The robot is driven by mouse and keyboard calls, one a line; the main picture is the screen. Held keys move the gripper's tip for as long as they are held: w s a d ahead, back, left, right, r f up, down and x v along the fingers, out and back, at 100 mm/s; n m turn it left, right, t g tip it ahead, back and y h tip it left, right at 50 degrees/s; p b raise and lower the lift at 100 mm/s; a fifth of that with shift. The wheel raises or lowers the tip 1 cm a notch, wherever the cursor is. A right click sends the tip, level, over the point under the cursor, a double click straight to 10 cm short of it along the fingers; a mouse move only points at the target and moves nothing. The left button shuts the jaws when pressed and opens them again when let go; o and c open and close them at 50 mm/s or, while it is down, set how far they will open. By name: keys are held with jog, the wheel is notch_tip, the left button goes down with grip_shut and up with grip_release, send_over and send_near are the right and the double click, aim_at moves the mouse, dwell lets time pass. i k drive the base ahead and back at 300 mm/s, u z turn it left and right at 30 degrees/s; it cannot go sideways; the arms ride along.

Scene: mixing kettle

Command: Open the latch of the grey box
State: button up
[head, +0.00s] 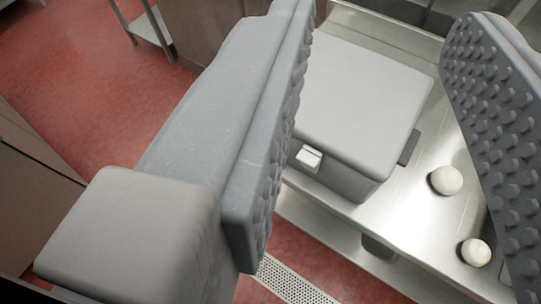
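The grey box (362,98) stands on a steel table, its flat lid facing up and closed. A small white latch (309,158) sits on its front side, just under the lid edge. A dark bracket shows on the box's right side. My gripper (385,165) is open, with two wide grey studded fingers. The left finger is large in the picture and covers the left part of the box; its studded edge is close to the latch in the picture. The right finger is at the right edge. Nothing is held between them.
The steel table (408,208) carries two white round objects, one right of the box (446,180) and one nearer the front (475,252). Below is a red floor (75,65) with a drain grate (290,283). A small steel stand (150,27) is at the upper left.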

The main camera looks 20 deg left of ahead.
aim_at(309, 158)
jog(key=z, duration=1.35)
jog(key=k, duration=0.4)
jog(key=u, duration=0.15)
